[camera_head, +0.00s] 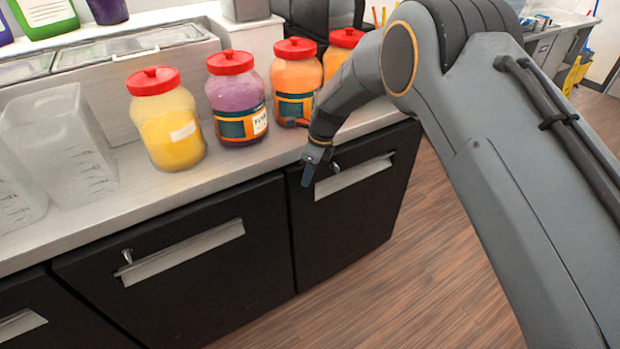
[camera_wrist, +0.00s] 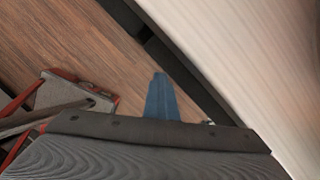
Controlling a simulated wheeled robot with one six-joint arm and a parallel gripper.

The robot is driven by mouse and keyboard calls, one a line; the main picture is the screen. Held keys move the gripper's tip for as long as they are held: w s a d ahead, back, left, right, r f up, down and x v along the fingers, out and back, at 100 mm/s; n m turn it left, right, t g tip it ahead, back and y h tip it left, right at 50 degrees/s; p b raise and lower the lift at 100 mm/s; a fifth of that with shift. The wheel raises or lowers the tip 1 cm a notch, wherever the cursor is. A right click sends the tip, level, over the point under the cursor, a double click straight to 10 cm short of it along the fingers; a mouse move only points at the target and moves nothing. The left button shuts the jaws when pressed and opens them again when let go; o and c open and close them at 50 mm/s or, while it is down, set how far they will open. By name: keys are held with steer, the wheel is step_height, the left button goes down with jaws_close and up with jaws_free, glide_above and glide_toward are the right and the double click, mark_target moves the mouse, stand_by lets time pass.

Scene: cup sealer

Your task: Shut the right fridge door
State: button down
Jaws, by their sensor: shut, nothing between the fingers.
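The right fridge door (camera_head: 355,213) is a black panel under the counter with a pale handle strip (camera_head: 354,177) and a small lock knob. It looks flush or nearly flush with the cabinet front; a small gap cannot be ruled out. In the wrist view its dark upper edge (camera_wrist: 190,78) runs along the counter. My gripper (camera_head: 307,178) is shut and empty, pointing down in front of the door's upper left part, near the handle's left end. Its blue fingers (camera_wrist: 161,98) show in the wrist view over the floor, beside the dark edge. Contact with the door cannot be told.
The left fridge door (camera_head: 190,285) looks shut. Red-lidded jars, yellow (camera_head: 170,130), purple (camera_head: 238,98) and orange (camera_head: 296,82), stand on the counter (camera_head: 120,215) near my arm. Clear containers (camera_head: 60,145) stand at left. The wooden floor (camera_head: 400,290) in front is clear.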

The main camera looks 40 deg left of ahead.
steer(key=shift+w+a+r, duration=0.2)
steer(key=shift+a+r, duration=0.25)
steer(key=shift+a, duration=0.25)
steer(key=d+b+v, duration=0.1)
steer(key=b+v, duration=0.1)
steer(key=v, duration=0.5)
steer(key=shift+d, duration=0.2)
steer(key=shift+s, duration=0.15)
